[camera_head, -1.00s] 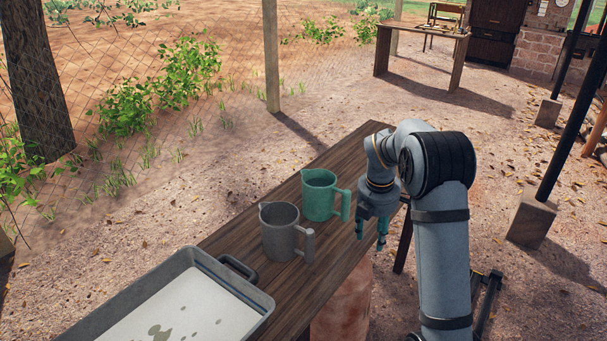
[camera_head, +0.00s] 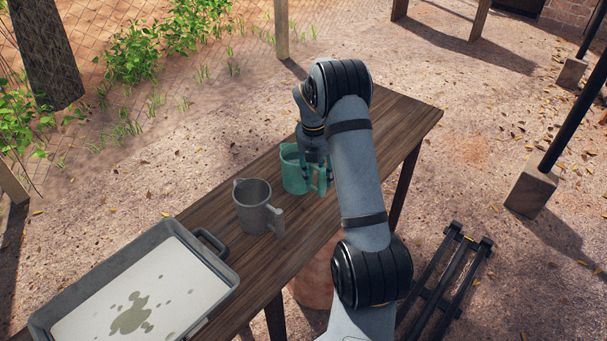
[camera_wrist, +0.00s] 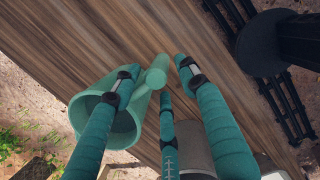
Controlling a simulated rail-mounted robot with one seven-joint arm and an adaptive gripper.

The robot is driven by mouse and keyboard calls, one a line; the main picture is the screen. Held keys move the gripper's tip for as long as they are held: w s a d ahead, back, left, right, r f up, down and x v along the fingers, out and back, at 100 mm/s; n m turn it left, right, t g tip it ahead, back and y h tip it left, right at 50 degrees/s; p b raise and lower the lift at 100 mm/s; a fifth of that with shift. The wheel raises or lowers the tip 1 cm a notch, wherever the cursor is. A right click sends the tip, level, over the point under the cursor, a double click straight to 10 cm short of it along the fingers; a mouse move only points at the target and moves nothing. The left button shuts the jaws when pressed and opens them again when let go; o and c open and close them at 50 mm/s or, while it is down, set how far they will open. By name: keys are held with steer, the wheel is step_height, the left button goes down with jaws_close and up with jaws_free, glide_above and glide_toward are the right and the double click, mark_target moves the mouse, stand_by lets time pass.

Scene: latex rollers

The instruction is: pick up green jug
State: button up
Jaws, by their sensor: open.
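The green jug (camera_head: 292,172) stands upright on the wooden table, partly hidden by my arm in the head view. In the wrist view the green jug (camera_wrist: 84,112) is at the left, and its handle (camera_wrist: 154,76) reaches toward the space between my fingertips. My gripper (camera_head: 316,180) is at the jug's handle side, with teal fingers pointing down. In the wrist view my gripper (camera_wrist: 158,78) is open, with fingers on both sides of the handle's end. I cannot tell whether any finger touches it.
A grey jug (camera_head: 254,205) stands close by on the wooden table (camera_head: 395,120); it shows partly behind the fingers in the wrist view (camera_wrist: 193,143). A grey tray (camera_head: 95,262) with stained white liquid or lining is at the near left. The table's far right end is clear.

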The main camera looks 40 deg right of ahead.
mark_target(322, 184)
steer(key=f, duration=0.2)
steer(key=f+p, duration=0.1)
steer(key=shift+s+d+f, duration=0.2)
steer(key=shift+d+f, duration=0.15)
steer(key=shift+w+d+f, duration=0.1)
steer(key=shift+w+f, duration=0.05)
steer(key=shift+f, duration=0.3)
steer(key=shift+c, duration=0.5)
jaws_close()
